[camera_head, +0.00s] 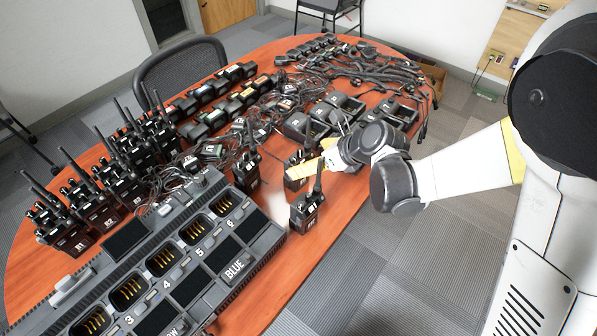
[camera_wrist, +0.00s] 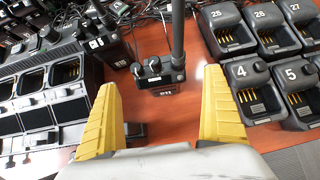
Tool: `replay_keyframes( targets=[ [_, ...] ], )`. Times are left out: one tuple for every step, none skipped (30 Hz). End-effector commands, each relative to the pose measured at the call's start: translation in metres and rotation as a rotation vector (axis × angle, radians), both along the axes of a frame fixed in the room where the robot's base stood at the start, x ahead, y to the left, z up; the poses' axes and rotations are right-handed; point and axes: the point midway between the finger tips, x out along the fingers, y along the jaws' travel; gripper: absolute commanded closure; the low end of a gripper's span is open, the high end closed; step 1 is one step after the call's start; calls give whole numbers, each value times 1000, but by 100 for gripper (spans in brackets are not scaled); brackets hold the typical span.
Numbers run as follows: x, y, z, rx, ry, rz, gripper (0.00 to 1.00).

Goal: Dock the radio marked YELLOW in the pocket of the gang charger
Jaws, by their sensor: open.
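The grey gang charger (camera_head: 262,243) lies at the lower left of the head view, with several numbered pockets and a BLUE label. Another label, ending in "OW", is cut off at the bottom edge. My gripper (camera_head: 308,168) has yellow fingers and is open over the table, right of the charger. In the wrist view, a black radio (camera_wrist: 160,77) stands upright between and beyond the open fingers (camera_wrist: 160,92), not gripped. In the head view, one radio (camera_head: 307,213) stands in front of my gripper and another (camera_head: 295,183) is partly hidden by it. Their labels are too small to read.
A further radio (camera_head: 246,175) stands at the charger's far right corner. More radios (camera_head: 104,206) stand in a row behind the charger. Single chargers (camera_head: 305,128), numbered in the wrist view, lie beyond my gripper. Tangled cables (camera_head: 365,70) cover the far end. The front-right tabletop is bare.

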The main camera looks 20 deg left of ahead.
Motion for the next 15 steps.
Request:
replay_keyframes(
  targets=[
    [1,2,-2,0,-1,1,3],
    [1,3,-4,0,-1,1,3],
    [2,6,-7,0,-1,2,3],
    [3,8,-10,0,-1,2,3],
    [5,11,-13,-2,-1,3,3],
    [7,15,-19,-1,0,2,3],
    [9,18,-23,-1,0,2,3],
    [10,22,-27,-1,0,3,3],
    [12,27,-33,0,-1,4,3],
    [14,30,-36,0,-1,4,3],
    [16,33,-39,0,-1,2,3],
    [17,36,-42,-1,-1,1,3],
    [18,38,-44,0,-1,1,3],
    [19,39,-45,0,-1,1,3],
    [19,40,-45,0,-1,1,3]
  ],
)
